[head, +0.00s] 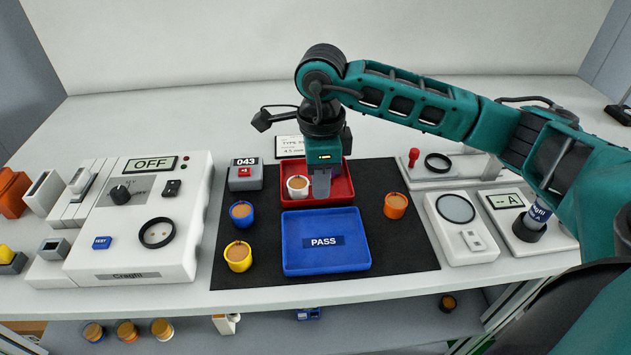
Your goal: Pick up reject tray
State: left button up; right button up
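A red tray (340,196) sits on the dark mat behind the blue tray, its label hidden if it has one. A white pot with brown fill (298,187) stands in its left part. My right gripper (321,192) points down over the red tray, just right of the white pot, and covers part of the tray. Its fingers overlap in this view, so I cannot tell whether they are open or touch the tray. My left gripper is not in view.
The blue tray (292,262) marked PASS lies in front, empty. Blue (242,214), yellow (238,257) and orange (396,206) pots stand beside the trays. A counter marked 043 (245,178) is to the left. Machines flank the dark mat (412,256), whose front right is clear.

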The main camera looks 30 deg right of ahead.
notch_tip(320, 180, down, 3)
jog(key=shift+w+a+f, duration=0.1)
jog(key=shift+f, duration=0.1)
grip_shut()
dwell(0.3)
